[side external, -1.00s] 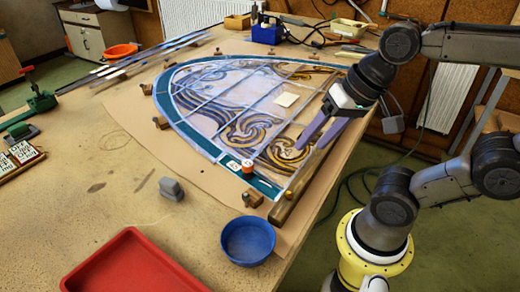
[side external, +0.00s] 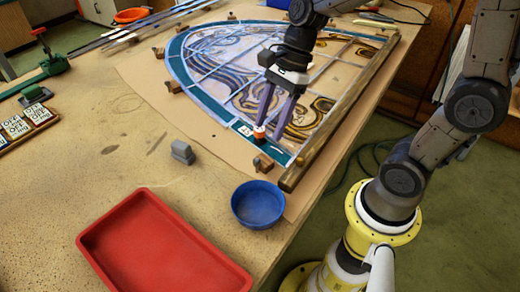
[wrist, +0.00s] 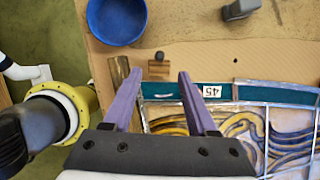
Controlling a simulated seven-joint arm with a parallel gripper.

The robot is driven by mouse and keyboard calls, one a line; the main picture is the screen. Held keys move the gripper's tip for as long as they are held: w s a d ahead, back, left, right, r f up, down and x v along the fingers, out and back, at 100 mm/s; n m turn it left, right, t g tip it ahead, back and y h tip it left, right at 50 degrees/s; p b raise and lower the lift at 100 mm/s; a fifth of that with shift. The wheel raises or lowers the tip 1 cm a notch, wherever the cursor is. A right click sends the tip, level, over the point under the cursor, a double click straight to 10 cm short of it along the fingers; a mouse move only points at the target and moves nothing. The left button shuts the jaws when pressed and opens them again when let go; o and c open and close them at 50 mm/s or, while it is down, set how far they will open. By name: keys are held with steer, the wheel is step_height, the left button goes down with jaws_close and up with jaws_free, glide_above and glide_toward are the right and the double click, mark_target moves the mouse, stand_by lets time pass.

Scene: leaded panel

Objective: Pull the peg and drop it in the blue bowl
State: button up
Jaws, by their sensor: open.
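The blue bowl (side external: 258,218) is empty on the table, nearer the camera than the peg. It also shows in the wrist view (wrist: 117,22).
A red tray (side external: 165,250) lies left of the bowl. A grey block (side external: 182,152) sits on the table. Wooden blocks (side external: 262,163) and a long wooden bar (side external: 335,115) border the panel. A "45" label (wrist: 212,91) is near the right finger.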

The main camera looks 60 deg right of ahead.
mark_target(256, 160)
steer(key=x, duration=1)
steer(key=shift+f, duration=0.1)
jaws_close()
steer(key=c, duration=0.7)
jaws_free()
jaws_close()
steer(key=shift+r, duration=0.4)
steer(key=shift+r, duration=0.35)
